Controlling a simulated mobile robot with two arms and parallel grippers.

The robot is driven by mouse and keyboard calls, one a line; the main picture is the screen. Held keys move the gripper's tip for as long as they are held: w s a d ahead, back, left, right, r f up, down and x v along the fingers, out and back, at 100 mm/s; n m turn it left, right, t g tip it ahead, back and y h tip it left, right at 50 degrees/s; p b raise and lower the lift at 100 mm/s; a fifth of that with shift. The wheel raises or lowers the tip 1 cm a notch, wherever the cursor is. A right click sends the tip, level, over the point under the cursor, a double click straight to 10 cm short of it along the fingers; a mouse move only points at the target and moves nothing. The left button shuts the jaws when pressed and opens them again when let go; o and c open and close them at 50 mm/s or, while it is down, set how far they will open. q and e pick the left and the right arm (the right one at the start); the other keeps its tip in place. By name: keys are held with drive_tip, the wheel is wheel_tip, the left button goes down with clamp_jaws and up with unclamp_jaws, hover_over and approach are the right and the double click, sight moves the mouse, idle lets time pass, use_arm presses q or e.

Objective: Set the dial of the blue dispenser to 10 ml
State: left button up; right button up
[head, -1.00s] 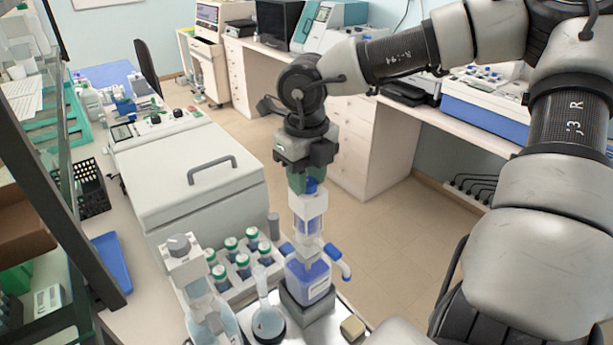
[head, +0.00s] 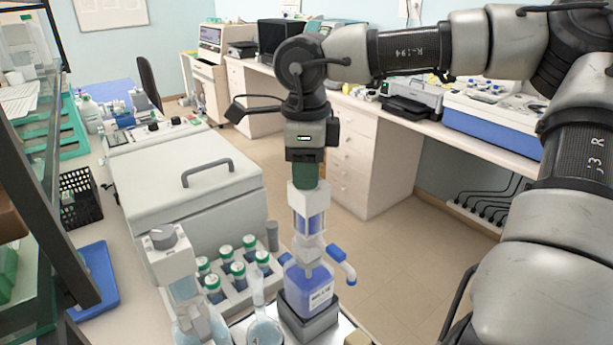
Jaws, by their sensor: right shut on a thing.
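The blue dispenser (head: 310,288) is a bottle of blue liquid with a white and clear pump head (head: 309,215) and a bent spout with blue ends (head: 341,263). It stands upright on a dark grey block at the lower middle. My right gripper (head: 306,178) comes straight down from above and is shut around the top of the pump head. The dial there is hidden by the green fingers, so its setting cannot be read. My left gripper is not in view.
A similar grey-topped dispenser (head: 175,265) and a flask (head: 263,325) stand to the left. Behind them is a rack of green-capped bottles (head: 238,275). A large white box with a handle (head: 190,190) stands further back. The floor to the right is clear.

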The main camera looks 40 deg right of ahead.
drive_tip(key=n, duration=0.3)
drive_tip(key=shift+n+b, duration=0.3)
drive_tip(key=shift+b, duration=0.05)
drive_tip(key=shift+s+n, duration=0.1)
drive_tip(key=shift+n, duration=2.2)
drive_tip(key=o, duration=0.9)
drive_tip(key=shift+r, duration=0.1)
wheel_tip(320, 180, up, 11)
drive_tip(key=shift+f+b, duration=0.15)
drive_tip(key=shift+b, duration=0.55)
